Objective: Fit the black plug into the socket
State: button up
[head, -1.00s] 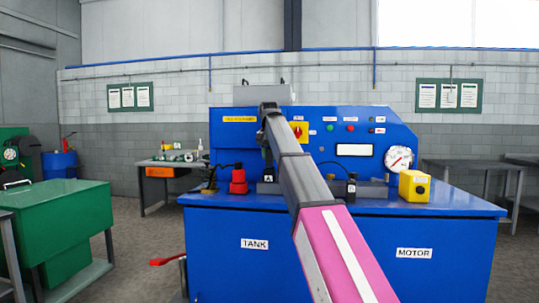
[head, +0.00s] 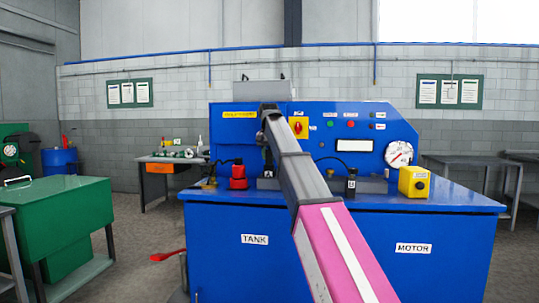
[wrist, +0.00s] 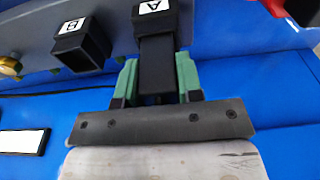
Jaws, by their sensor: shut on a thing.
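In the wrist view, my gripper (wrist: 158,82) is shut on the black plug (wrist: 157,70), with a green finger on each side of it. The plug's far end meets the black block marked A (wrist: 160,22), in line with it. I cannot tell how deep it sits, since the joint is dark on dark. A second black socket, marked B (wrist: 82,50), is beside it to the left, with its square mouth open and empty. In the head view, my arm covers most of my gripper and the plug, above the blue bench (head: 225,220).
A red fitting (head: 238,178) stands just left of my gripper. To the right are an upright black piece with a cable (head: 351,185), a yellow box (head: 414,182) and a round gauge (head: 399,154). The blue panel (head: 230,140) rises behind.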

jog(key=shift+f, duration=0.35)
jog(key=o, duration=1.1)
